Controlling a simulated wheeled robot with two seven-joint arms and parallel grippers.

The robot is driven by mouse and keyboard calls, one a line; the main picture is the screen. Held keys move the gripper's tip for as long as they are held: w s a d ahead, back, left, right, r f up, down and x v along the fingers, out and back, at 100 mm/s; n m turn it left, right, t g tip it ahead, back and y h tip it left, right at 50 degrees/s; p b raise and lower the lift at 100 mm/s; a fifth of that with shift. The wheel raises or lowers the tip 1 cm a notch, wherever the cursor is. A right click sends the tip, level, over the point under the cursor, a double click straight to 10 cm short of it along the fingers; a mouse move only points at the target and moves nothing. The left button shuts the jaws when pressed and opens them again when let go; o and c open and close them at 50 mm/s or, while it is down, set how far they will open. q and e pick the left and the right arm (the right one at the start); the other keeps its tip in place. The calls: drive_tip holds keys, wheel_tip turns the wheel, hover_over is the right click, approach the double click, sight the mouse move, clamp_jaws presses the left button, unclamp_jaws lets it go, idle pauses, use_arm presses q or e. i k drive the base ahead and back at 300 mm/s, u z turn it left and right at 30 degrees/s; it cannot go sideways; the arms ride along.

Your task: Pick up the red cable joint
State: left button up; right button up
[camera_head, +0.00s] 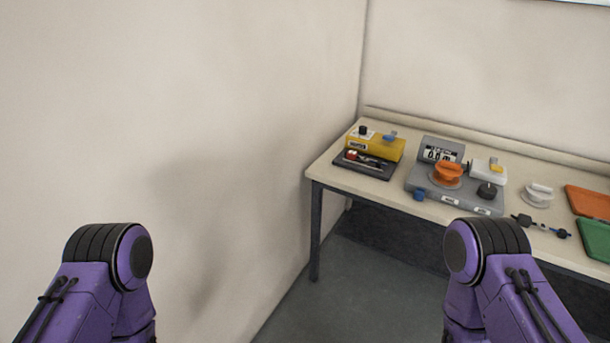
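A small red piece (351,155), which may be the red cable joint, sits at the left end of a dark flat tray (384,174) on the table's left part. It is too small to tell its exact shape. A thin, light-coloured part lies next to it on the tray. Only the purple upper links of my two arms show, at the lower left and lower right, well short of the table. Neither gripper is in view.
The table (330,175) stands in the corner against the walls. A yellow device (378,147) is behind the tray. A grey unit with a display (440,154) and orange knob (448,172) stands to its right. Orange (590,202) and green (597,240) trays are at far right. The floor before the table is clear.

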sight(352, 155)
drive_tip(key=z, duration=1.1)
drive_tip(key=i, duration=0.95)
drive_tip(key=z, duration=0.2)
